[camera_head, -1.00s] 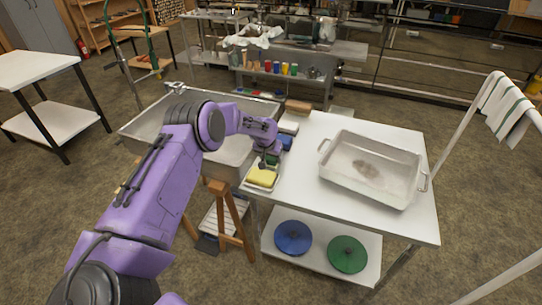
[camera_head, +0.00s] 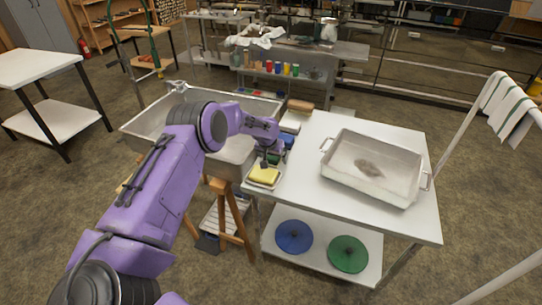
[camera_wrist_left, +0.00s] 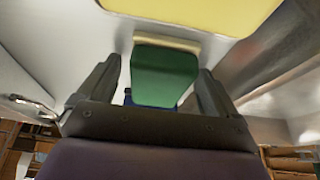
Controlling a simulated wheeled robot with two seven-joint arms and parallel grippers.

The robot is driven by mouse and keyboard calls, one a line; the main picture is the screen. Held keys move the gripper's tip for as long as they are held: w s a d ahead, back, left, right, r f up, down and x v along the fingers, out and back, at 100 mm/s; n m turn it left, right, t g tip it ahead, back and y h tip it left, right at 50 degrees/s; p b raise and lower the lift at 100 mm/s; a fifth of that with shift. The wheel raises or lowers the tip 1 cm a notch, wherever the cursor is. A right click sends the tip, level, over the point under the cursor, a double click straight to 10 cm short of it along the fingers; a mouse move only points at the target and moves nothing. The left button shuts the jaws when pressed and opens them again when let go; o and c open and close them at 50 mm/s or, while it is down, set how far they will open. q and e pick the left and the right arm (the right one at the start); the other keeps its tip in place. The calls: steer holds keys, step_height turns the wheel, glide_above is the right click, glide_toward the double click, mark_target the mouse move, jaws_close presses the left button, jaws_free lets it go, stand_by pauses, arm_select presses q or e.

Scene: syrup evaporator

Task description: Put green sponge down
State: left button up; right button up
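The green sponge (camera_wrist_left: 165,72) is between the two fingers of my left gripper (camera_wrist_left: 160,75) in the left wrist view. A gap shows on each side of it, so the fingers look open around it. In the head view my left gripper (camera_head: 270,160) is low at the left edge of the white table. The green sponge (camera_head: 274,158) is mostly hidden there by the gripper. A yellow sponge (camera_head: 264,175) lies in front of it in a pale tray, and a blue one (camera_head: 288,141) is behind. My right gripper is out of view.
A metal sink basin (camera_head: 145,122) adjoins the white table (camera_head: 300,185) on the left. A large metal pan (camera_head: 400,192) stands on the table's right. The middle of the tabletop is clear. Blue (camera_head: 294,237) and green (camera_head: 348,254) discs lie on the lower shelf.

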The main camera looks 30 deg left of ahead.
arm_select(q)
steer(key=shift+s+d+f, duration=0.3)
steer(key=shift+f, duration=0.25)
steer(key=shift+a, duration=0.1)
steer(key=shift+r, duration=0.3)
steer(key=shift+w+r+p, duration=0.15)
steer(key=shift+r+p, duration=0.4)
steer(key=shift+p, duration=0.2)
steer(key=a+b+v, duration=0.1)
steer(key=v, duration=1)
steer(key=shift+d+r+b, duration=0.25)
steer(key=shift+d+b, duration=0.05)
steer(key=shift+b, duration=0.05)
steer(key=shift+w+d, duration=0.1)
